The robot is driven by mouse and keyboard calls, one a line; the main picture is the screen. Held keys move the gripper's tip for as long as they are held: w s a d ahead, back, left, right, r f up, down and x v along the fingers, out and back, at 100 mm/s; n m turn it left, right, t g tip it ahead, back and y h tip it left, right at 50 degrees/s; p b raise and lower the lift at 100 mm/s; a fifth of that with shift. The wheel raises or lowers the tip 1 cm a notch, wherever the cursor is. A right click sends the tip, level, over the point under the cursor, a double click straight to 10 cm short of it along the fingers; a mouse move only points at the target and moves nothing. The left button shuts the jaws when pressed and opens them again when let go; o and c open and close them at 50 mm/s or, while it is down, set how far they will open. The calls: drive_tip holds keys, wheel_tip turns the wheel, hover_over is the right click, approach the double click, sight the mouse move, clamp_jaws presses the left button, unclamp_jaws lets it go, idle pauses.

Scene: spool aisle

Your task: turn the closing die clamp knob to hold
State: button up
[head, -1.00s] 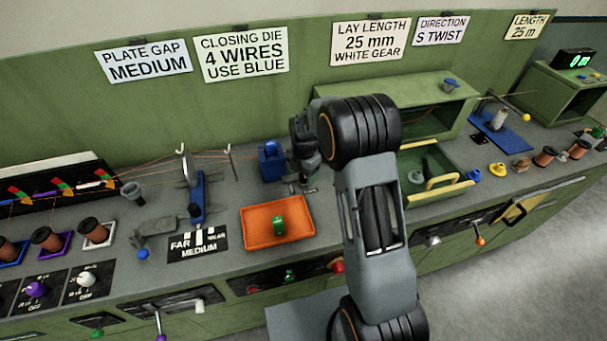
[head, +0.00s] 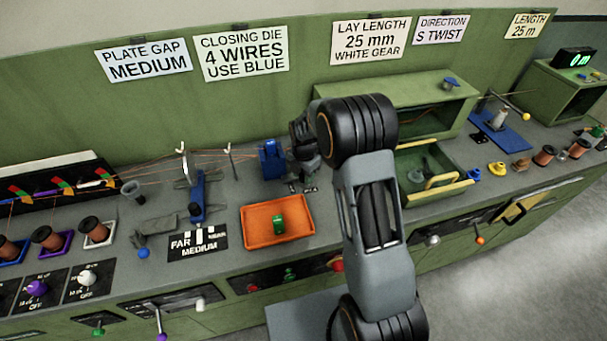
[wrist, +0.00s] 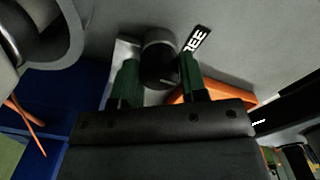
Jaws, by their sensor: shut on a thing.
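The clamp knob (wrist: 160,52) is a round black knob, seen close up in the wrist view. My gripper (wrist: 159,72) has its two dark green fingers on either side of it and is shut on it. A black label (wrist: 196,40) with white letters, partly readable as "REE", lies just beyond the knob. The blue closing die block (head: 272,160) stands on the bench left of my wrist in the head view; a blue surface (wrist: 45,115) fills the left of the wrist view. In the head view my arm hides the knob and fingertips, so its pointing direction cannot be told.
Thin copper wires run to the block from the left. A green open drawer (head: 440,195) stands right of my arm.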

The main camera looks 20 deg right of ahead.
drive_tip(key=shift+m, duration=0.4)
drive_tip(key=m+b, duration=0.2)
drive_tip(key=m, duration=0.1)
drive_tip(key=shift+w+m, duration=0.1)
drive_tip(key=shift+m, duration=0.3)
drive_tip(key=m+b, duration=0.1)
drive_tip(key=m, duration=0.3)
drive_tip(key=m+b, duration=0.1)
drive_tip(key=m, duration=0.8)
drive_tip(key=shift+w+b, duration=0.1)
drive_tip(key=shift+b, duration=0.25)
drive_tip(key=shift+m, duration=0.3)
drive_tip(key=o, duration=0.9)
drive_tip(key=shift+r, duration=0.15)
wheel_tip(320, 180, up, 14)
drive_tip(key=shift+f, duration=0.2)
